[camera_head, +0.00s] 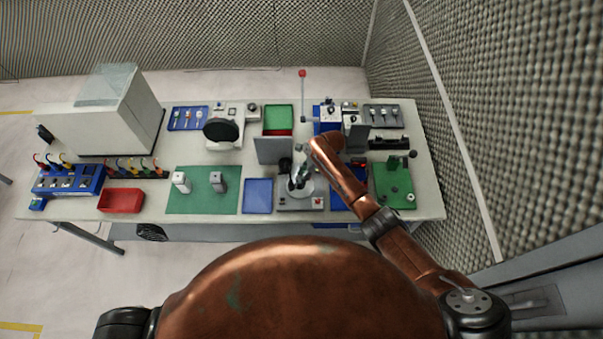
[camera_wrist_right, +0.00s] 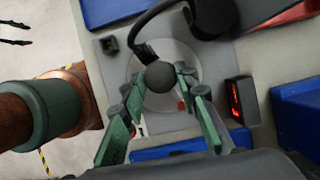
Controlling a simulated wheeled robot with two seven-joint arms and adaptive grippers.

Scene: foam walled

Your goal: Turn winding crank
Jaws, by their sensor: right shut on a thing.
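My right gripper (camera_head: 300,178) is over the station with a round grey plate (camera_head: 318,188), near the table's front edge. In the right wrist view its green fingers (camera_wrist_right: 162,80) stand on both sides of a dark ball knob (camera_wrist_right: 159,76) and are shut on it. The knob appears to be the winding crank's handle; the crank arm below it is mostly hidden. The round plate (camera_wrist_right: 185,62) lies under the knob in that view.
A small red-lit display (camera_wrist_right: 240,100) stands beside the plate. A green-based device (camera_head: 393,190) stands to the right, a blue tray (camera_head: 258,195) to the left. A grey upright panel (camera_head: 270,150) is behind. A foam wall (camera_head: 510,110) closes the right side.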

